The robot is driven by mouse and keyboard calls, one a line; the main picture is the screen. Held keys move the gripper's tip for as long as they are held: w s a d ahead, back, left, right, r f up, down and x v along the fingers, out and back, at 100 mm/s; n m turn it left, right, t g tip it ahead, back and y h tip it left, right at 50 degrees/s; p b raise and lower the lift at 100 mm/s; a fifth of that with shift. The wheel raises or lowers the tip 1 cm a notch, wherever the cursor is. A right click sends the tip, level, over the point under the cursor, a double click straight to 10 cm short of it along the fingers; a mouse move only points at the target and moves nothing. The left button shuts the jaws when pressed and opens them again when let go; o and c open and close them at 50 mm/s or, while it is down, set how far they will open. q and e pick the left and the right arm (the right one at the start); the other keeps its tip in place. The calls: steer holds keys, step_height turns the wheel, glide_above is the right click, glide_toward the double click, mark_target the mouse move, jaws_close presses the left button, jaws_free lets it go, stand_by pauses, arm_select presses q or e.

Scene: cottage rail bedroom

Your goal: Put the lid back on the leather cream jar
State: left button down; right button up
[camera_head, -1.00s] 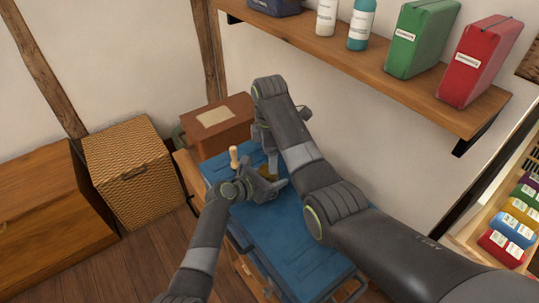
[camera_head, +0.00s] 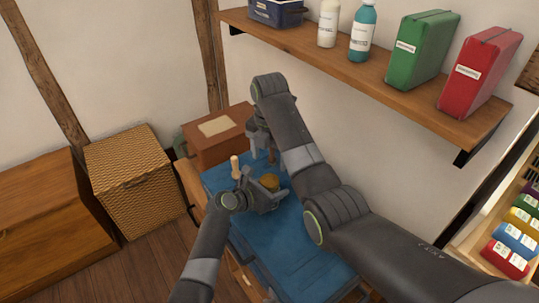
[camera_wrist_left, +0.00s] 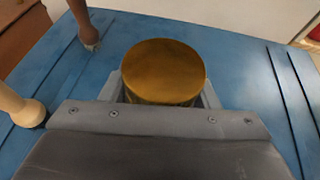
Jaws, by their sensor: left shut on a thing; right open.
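A round gold lid (camera_head: 269,181) shows at my left gripper, above the blue work surface. In the left wrist view the lid (camera_wrist_left: 165,68) is level, its flat top facing the camera, between the jaws. My left gripper (camera_head: 262,190) is shut on what looks like the leather cream jar under this lid. The jar body is hidden by the jaws and lid, so I cannot see how the lid is seated. My right gripper (camera_head: 262,148) is open, behind and above the lid, and apart from it; its fingers are partly hidden by its arm.
A pale wooden handle (camera_head: 235,167) stands left of the lid. A brown handled tool (camera_wrist_left: 84,22) stands behind it. A brown box (camera_head: 217,140) is at the back. A wall shelf (camera_head: 350,55) overhangs behind. The blue surface (camera_head: 290,245) is clear in front.

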mark_target(269, 180)
steer(key=shift+f, duration=4.05)
steer(key=c, duration=1)
steer(key=m, duration=0.6)
steer(key=shift+m, duration=0.3)
